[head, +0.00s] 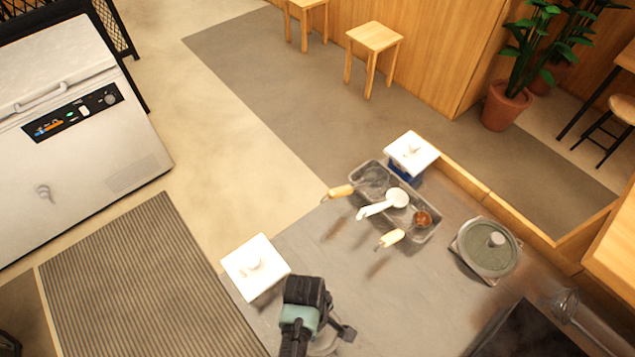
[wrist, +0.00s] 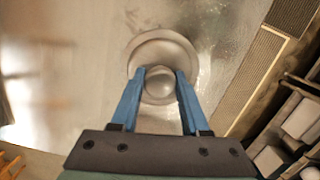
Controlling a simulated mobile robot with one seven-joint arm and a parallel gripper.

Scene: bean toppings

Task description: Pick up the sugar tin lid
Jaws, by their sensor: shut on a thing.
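A round, shiny metal lid (wrist: 150,49) with a ball-shaped knob (wrist: 160,86) shows in the wrist view; I take it to be the sugar tin lid. My gripper (wrist: 160,78) has its two blue fingers on either side of the knob, shut on it. In the head view my gripper (head: 322,328) is over the counter's front edge, and part of the round lid (head: 326,346) shows below it. My gripper hides most of the lid there. I cannot tell whether the lid rests on something or is raised.
The metal counter (head: 330,245) holds a square white-lidded container (head: 255,267) at left, another (head: 411,152) at the back, a grey tray (head: 369,181) with several utensils, and a round-lidded pot (head: 486,262) at right. A dark appliance (head: 530,330) stands at the lower right. Mid-counter is clear.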

